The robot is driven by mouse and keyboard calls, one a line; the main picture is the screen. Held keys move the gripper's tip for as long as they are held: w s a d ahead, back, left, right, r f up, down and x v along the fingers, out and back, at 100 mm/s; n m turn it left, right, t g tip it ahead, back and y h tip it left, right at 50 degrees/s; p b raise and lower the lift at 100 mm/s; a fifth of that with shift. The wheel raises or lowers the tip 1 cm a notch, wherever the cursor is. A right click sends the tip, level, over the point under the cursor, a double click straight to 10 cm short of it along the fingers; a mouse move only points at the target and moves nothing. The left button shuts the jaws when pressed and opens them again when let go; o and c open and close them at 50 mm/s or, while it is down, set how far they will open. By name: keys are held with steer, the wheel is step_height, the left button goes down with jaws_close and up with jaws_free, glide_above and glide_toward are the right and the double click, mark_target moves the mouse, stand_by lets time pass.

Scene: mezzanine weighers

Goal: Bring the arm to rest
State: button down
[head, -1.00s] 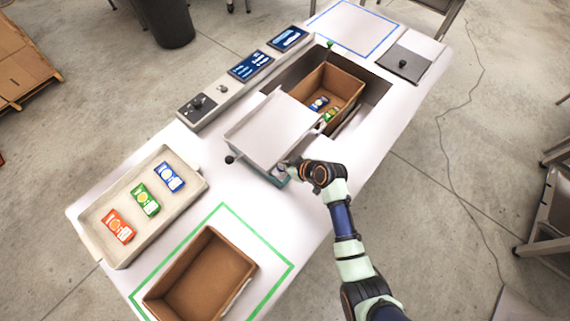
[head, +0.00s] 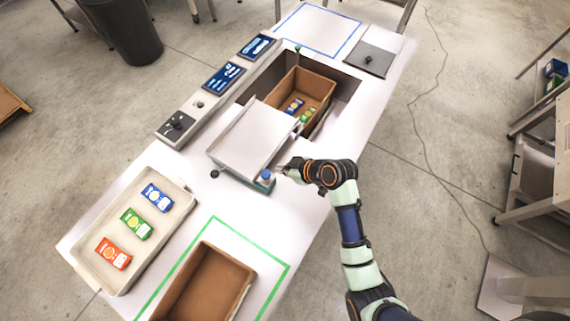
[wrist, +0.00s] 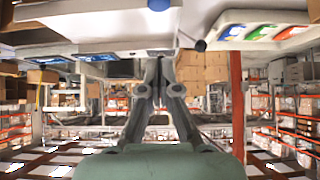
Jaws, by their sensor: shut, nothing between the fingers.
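My gripper (head: 279,170) is at the right front corner of the weighing platform (head: 254,140) in the head view, close to a blue knob (head: 266,175) on the platform's base. I cannot tell whether it touches the knob. In the wrist view my gripper (wrist: 158,60) has its two fingers together at the tips with nothing between them. My arm reaches up from the lower right of the head view.
A cardboard box (head: 301,88) with a blue and a green packet sits in the recess behind the platform. A tray (head: 98,272) with three packets stands at left. An empty box (head: 245,268) stands inside the green outline. A lidded panel (head: 366,60) is at back right.

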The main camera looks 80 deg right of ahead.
steer(key=shift+s+a+r, duration=0.15)
steer(key=shift+s+r, duration=0.2)
steer(key=shift+r, duration=0.05)
stand_by(0.4)
steer(key=w+a+r+n+t+y+p, duration=0.1)
steer(key=w+a+r+n+t+p, duration=0.15)
steer(key=w+a+r+p, duration=0.95)
steer(key=w+a+r+t+y, duration=0.1)
steer(key=w+a+r, duration=0.1)
steer(key=a+r, duration=0.9)
steer(key=w+a+r+n+t+y+b, duration=0.1)
steer(key=w+a+r, duration=0.2)
steer(key=a+r, duration=0.8)
steer(key=shift+a+r, duration=0.2)
steer(key=shift+a, duration=0.8)
steer(key=c, duration=1.9)
jaws_free()
steer(key=shift+n, duration=0.35)
